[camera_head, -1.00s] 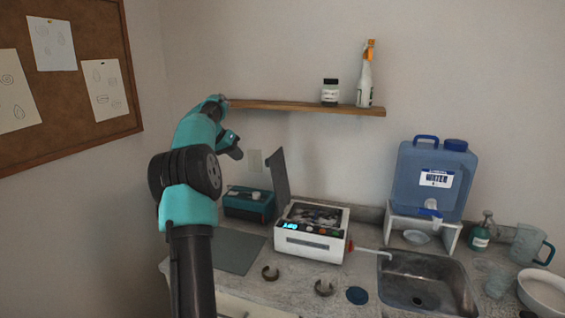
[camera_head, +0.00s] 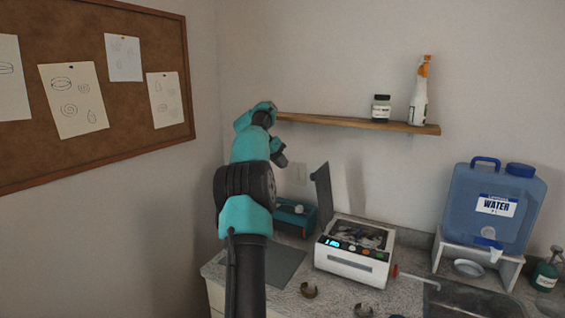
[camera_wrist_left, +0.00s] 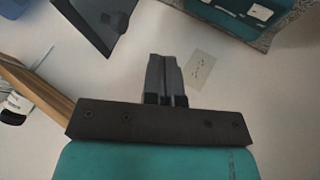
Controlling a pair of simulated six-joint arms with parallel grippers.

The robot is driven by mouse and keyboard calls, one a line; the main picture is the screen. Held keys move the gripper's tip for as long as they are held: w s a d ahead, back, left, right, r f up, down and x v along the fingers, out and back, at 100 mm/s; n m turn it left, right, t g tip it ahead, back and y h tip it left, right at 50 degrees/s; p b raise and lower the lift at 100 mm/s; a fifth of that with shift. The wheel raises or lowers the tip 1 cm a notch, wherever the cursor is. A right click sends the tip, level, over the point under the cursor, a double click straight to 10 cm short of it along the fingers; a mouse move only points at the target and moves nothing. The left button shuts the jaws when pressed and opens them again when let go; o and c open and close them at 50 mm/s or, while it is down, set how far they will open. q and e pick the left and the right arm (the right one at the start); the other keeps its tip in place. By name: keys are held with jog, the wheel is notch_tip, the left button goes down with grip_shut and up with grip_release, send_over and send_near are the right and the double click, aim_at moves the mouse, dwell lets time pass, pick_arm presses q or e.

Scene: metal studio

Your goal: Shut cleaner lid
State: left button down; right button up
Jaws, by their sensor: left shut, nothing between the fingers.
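The white cleaner (camera_head: 352,262) sits on the counter with its dark lid (camera_head: 322,188) standing up, hinged at the left side. Its basin is open and has things inside that I cannot make out. In the left wrist view the dark lid (camera_wrist_left: 97,22) shows at the top left. My left gripper (camera_wrist_left: 166,68) is shut and empty, in front of the wall. In the head view my left gripper (camera_head: 279,156) is up and to the left of the lid, apart from it. My right gripper is not in view.
A wooden shelf (camera_head: 360,122) with a spray bottle (camera_head: 419,92) and a jar (camera_head: 381,108) is above. A teal box (camera_head: 294,217) stands left of the cleaner. A blue water container (camera_head: 493,203) and sink (camera_head: 470,300) are at right.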

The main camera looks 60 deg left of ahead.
pick_arm(q)
jog(key=w+d+f, duration=0.4)
jog(key=w+f, duration=0.1)
jog(key=w, duration=0.2)
jog(key=shift+r, duration=0.15)
dwell(0.5)
